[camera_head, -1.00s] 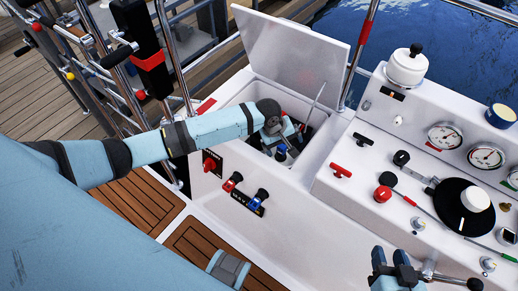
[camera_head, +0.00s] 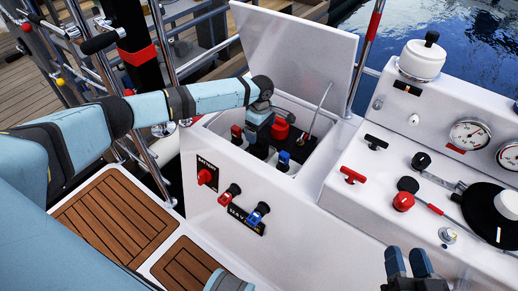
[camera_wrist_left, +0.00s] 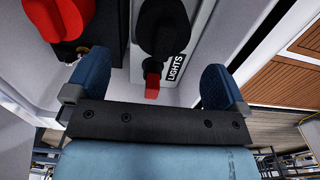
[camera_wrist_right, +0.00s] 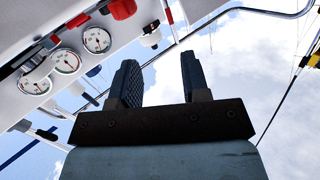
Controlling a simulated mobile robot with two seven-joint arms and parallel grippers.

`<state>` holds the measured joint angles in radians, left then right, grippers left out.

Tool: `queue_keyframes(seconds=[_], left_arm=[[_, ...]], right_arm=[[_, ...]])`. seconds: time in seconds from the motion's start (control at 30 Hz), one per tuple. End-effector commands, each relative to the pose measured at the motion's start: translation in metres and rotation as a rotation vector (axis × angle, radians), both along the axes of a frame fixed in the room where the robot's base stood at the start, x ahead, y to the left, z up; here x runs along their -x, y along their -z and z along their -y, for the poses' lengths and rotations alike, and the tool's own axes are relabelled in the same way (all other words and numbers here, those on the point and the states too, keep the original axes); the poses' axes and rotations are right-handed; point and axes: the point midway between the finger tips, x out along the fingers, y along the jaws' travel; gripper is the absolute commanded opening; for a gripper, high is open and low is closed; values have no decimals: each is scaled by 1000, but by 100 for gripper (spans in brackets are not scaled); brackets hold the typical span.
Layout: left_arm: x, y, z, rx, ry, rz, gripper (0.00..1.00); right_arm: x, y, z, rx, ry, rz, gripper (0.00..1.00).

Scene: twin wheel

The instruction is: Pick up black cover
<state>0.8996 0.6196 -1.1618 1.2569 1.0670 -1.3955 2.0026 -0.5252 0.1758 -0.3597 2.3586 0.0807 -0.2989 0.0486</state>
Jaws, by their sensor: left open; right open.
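My left gripper (camera_head: 259,140) reaches down into an open white locker (camera_head: 225,121). In the left wrist view its fingers (camera_wrist_left: 155,82) are open and empty. A black rounded piece (camera_wrist_left: 160,28) with a red tip lies beyond and between them, on a panel marked LIGHTS. It seems apart from the fingers. I cannot tell for sure that it is the black cover. On the console, a flat black disc (camera_head: 482,207) bears a white knob. My right gripper (camera_head: 408,263) is open and empty at the lower right, and its fingers (camera_wrist_right: 160,82) show against the sky.
A raised white lid (camera_head: 300,55) stands behind the locker. Inside are a red knob (camera_head: 281,130) and a blue-tipped switch (camera_head: 284,160). A red battery knob (camera_head: 204,177) and plug switches project from the front wall. A rail post (camera_head: 366,55) stands right of the lid. Console levers and gauges lie rightward.

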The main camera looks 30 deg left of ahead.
Motion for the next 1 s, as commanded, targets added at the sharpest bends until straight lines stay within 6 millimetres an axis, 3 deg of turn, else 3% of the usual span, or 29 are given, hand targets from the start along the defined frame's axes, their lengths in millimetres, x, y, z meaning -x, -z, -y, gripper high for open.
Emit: queue_keyframes(seconds=[0.17, 0.5, 0.77, 0.87, 1.0], left_arm=[[1, 13, -1, -1, 1, 0, 100], [4, 56, -6, 0, 1, 0, 100], [4, 58, -6, 0, 1, 0, 100], [4, 58, -6, 0, 1, 0, 82], [4, 58, -6, 0, 1, 0, 49]], right_arm=[[0, -6, -3, -24, -9, 37, 43], [3, -45, -16, -141, -52, 212, 43], [4, -50, -17, -151, -55, 224, 43], [4, -50, -17, -150, -55, 223, 43], [4, -50, -17, -150, -55, 223, 43]])
